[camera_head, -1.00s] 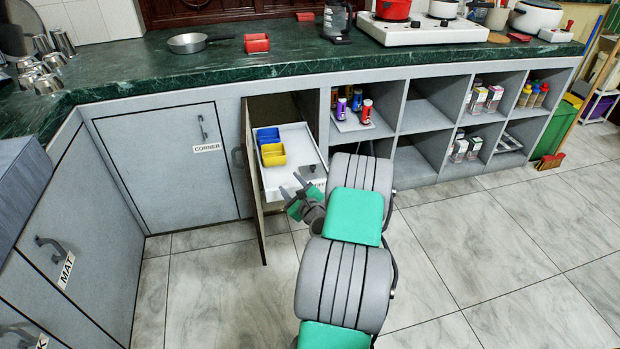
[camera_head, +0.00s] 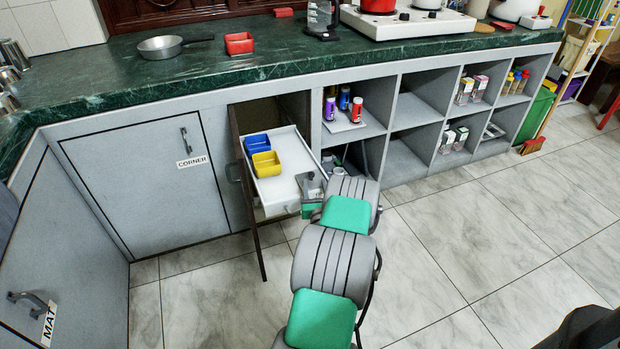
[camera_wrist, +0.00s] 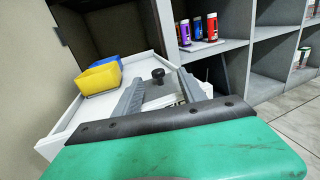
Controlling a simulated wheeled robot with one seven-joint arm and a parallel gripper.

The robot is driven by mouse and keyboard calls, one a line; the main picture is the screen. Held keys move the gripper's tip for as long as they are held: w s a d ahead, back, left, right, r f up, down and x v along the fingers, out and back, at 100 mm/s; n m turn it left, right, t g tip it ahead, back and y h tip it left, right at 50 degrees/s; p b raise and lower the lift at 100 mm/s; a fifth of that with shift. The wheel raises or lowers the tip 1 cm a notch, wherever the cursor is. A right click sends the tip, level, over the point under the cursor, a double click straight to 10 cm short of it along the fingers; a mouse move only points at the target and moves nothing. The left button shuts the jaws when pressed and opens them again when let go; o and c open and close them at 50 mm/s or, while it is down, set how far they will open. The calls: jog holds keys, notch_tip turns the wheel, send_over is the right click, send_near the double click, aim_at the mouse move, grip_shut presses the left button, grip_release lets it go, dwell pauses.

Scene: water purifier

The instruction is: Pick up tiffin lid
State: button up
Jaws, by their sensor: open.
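No thing is clearly recognisable as a tiffin lid. A small dark knob (camera_wrist: 158,75) stands up from a pale surface at the open white drawer (camera_wrist: 66,118), between my fingers in the wrist view. Whether it belongs to a lid I cannot tell; what is under it is partly hidden by my fingers. My gripper (camera_wrist: 161,88) is open and empty, with the knob just beyond its fingertips. In the head view, my gripper (camera_head: 310,184) is at the front right part of the drawer (camera_head: 278,188).
A yellow bin (camera_head: 267,163) and a blue bin (camera_head: 257,143) sit in the drawer's left part. The cabinet door (camera_head: 249,215) stands open at its left. Shelves with bottles (camera_head: 344,99) are to the right. A red container (camera_head: 239,43) and a pan (camera_head: 160,47) are on the counter.

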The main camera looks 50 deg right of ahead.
aim_at(312, 176)
jog(key=w+d, duration=0.1)
jog(key=w, duration=0.2)
jog(key=shift+d+p, duration=0.3)
jog(key=shift+d, duration=0.05)
jog(key=shift+w+d, duration=0.15)
jog(key=shift+d, duration=0.25)
jog(key=shift+c, duration=0.5)
grip_shut()
